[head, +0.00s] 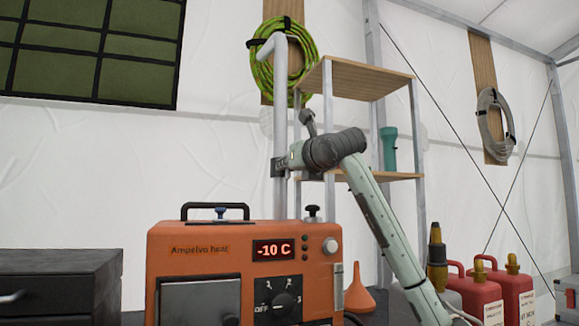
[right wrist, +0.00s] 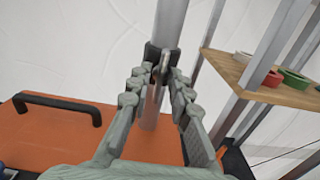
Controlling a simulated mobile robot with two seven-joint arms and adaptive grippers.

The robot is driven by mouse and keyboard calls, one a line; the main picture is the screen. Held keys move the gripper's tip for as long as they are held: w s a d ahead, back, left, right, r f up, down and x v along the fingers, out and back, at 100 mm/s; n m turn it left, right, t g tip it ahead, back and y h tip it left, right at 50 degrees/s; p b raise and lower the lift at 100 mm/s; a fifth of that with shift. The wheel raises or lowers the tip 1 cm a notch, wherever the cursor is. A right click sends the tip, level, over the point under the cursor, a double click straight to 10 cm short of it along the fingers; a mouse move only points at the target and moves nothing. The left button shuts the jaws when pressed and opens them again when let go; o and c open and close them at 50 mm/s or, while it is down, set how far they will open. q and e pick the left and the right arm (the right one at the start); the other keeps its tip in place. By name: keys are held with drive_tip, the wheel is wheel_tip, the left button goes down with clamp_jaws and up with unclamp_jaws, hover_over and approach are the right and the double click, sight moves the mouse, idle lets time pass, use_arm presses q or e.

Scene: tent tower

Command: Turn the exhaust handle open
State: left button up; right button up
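The orange heater (head: 200,240) stands at the bottom of the head view, its display reading -10 C. A grey exhaust pipe (head: 280,110) rises behind it and bends at the top. A black collar (head: 279,167) sits on the pipe. In the right wrist view, a thin metal handle (right wrist: 164,62) shows at the collar, in front of the pipe. My right gripper (right wrist: 157,85) is open, with its fingers on either side of the handle and a gap to each. In the head view my right arm reaches the collar from the lower right. My left gripper is not in view.
A wooden shelf rack (head: 360,78) stands just right of the pipe, holding a teal flashlight (head: 389,148). A green hose coil (head: 265,70) hangs behind the pipe. Red canisters (head: 515,290) and an orange funnel (head: 358,290) are lower right. A black drawer cabinet (head: 60,280) is left.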

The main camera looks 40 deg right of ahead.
drive_tip(key=shift+o, duration=0.3)
drive_tip(key=v, duration=1.2)
